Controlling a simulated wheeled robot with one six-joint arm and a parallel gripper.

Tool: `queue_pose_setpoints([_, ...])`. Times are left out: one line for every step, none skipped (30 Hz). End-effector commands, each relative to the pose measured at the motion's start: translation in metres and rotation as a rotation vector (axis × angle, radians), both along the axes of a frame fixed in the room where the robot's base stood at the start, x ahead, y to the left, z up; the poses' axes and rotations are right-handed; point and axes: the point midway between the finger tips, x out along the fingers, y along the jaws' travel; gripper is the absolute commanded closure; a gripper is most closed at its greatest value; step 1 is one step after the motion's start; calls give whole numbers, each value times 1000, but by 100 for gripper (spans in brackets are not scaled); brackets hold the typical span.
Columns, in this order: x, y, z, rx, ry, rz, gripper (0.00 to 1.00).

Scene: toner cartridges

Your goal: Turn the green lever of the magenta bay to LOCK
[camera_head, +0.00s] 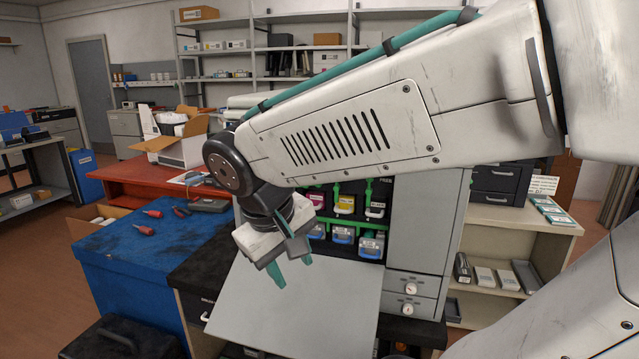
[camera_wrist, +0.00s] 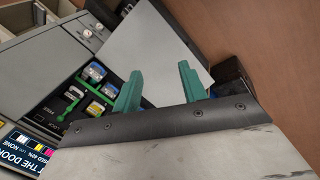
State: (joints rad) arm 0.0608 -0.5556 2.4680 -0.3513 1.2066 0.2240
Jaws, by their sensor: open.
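The printer's open front shows cartridge bays in the head view. The magenta cartridge (camera_head: 317,198) is at the left of the upper row, beside a yellow cartridge (camera_head: 345,204) and a black one (camera_head: 376,210). Green levers stand above the yellow (camera_head: 337,188) and black (camera_head: 368,190) cartridges. The magenta bay's lever is hidden behind my arm. My gripper (camera_head: 294,272) is open and empty, in front of the bays and above the lowered grey door. In the wrist view its teal fingers (camera_wrist: 158,82) are apart; the yellow cartridge (camera_wrist: 96,109) shows, but I cannot make out the magenta bay.
The lowered grey door (camera_head: 290,315) extends forward below the bays. A lower row holds blue-handled units (camera_head: 343,235). A blue bench (camera_head: 150,250) with tools stands left, and a shelf unit (camera_head: 515,240) stands right. My arm crosses above the printer.

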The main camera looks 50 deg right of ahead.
Motion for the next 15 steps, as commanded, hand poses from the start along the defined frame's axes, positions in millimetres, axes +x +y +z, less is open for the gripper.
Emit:
queue_pose_setpoints([17,-24,2,-89,21,-43,58])
queue_pose_setpoints([27,-40,4,-149,27,-68,58])
queue_pose_setpoints([40,-60,7,-228,29,-96,58])
queue_pose_setpoints([51,-75,9,-286,29,-114,58])
queue_pose_setpoints([61,-89,11,-344,29,-130,58])
queue_pose_setpoints([76,-108,14,-419,24,-145,58])
queue_pose_setpoints([88,-122,16,-474,19,-153,58])
queue_pose_setpoints([99,-135,17,-527,13,-159,58])
queue_pose_setpoints([115,-152,19,-592,0,-160,58])
queue_pose_setpoints([126,-163,20,-638,-9,-160,58])
queue_pose_setpoints([137,-174,20,-680,-20,-158,58])
queue_pose_setpoints([150,-186,20,-731,-34,-151,58])
queue_pose_setpoints([160,-195,19,-764,-45,-145,58])
queue_pose_setpoints([168,-202,18,-794,-55,-138,58])
queue_pose_setpoints([179,-211,18,-829,-71,-130,58])
